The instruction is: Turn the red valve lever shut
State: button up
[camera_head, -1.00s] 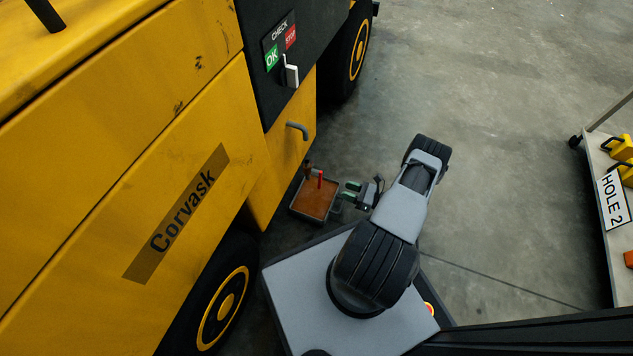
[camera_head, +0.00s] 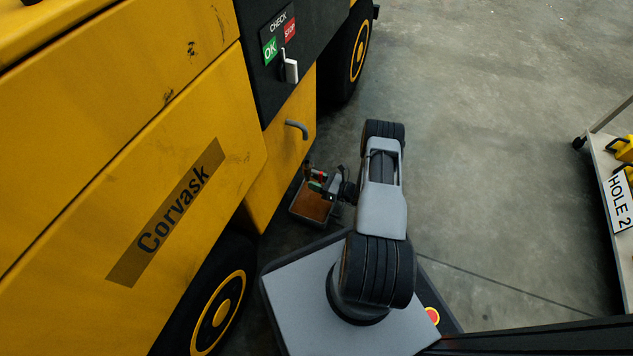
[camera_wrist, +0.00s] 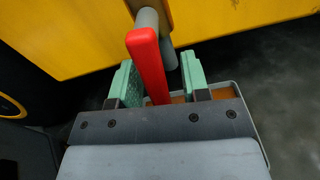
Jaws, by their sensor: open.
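The red valve lever (camera_wrist: 147,62) stands out in the wrist view, in front of a grey pipe (camera_wrist: 152,20) by the yellow machine. Its lower end passes between the green fingers of my gripper (camera_wrist: 157,85). The fingers are open, one on each side of the lever, with a visible gap to the right finger. In the head view my gripper (camera_head: 322,184) is over the tray beside the machine, and the lever is mostly hidden there.
A grey tray with a brown inside (camera_head: 311,207) sits below my gripper. The yellow machine (camera_head: 120,130) fills the left, with a check panel (camera_head: 280,45) and black wheels. A cart with a HOLE 2 sign (camera_head: 619,199) stands at right. The floor between is clear.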

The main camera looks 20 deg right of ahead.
grip_shut()
dwell(0.4)
